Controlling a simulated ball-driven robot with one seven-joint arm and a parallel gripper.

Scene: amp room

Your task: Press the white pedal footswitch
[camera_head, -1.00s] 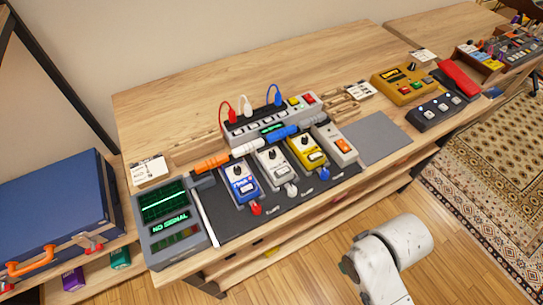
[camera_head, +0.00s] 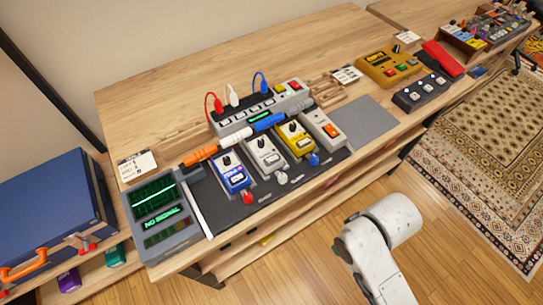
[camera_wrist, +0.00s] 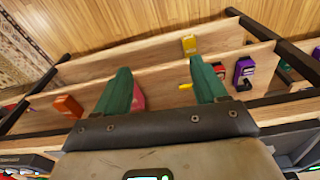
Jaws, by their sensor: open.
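The white pedal (camera_head: 265,154) stands on the dark pedal board (camera_head: 212,203) between the blue pedal (camera_head: 233,175) and the yellow pedal (camera_head: 296,138). Its footswitch faces the front edge of the table, and a white plug (camera_head: 282,178) lies just in front of it. My gripper (camera_wrist: 159,78) shows only in the wrist view, with its two green fingers spread wide and nothing held. It hangs over the shelves, and the white pedal cannot be made out there. In the head view only part of my arm shows, at the lower right, clear of the pedals.
A grey pedal (camera_head: 325,128) stands right of the yellow one. A power strip (camera_head: 262,112) with cables lies behind the row. A "NO SIGNAL" meter (camera_head: 160,213) is at the left and a blue case (camera_head: 45,210) beyond it. A grey mat (camera_head: 359,120) lies bare at right.

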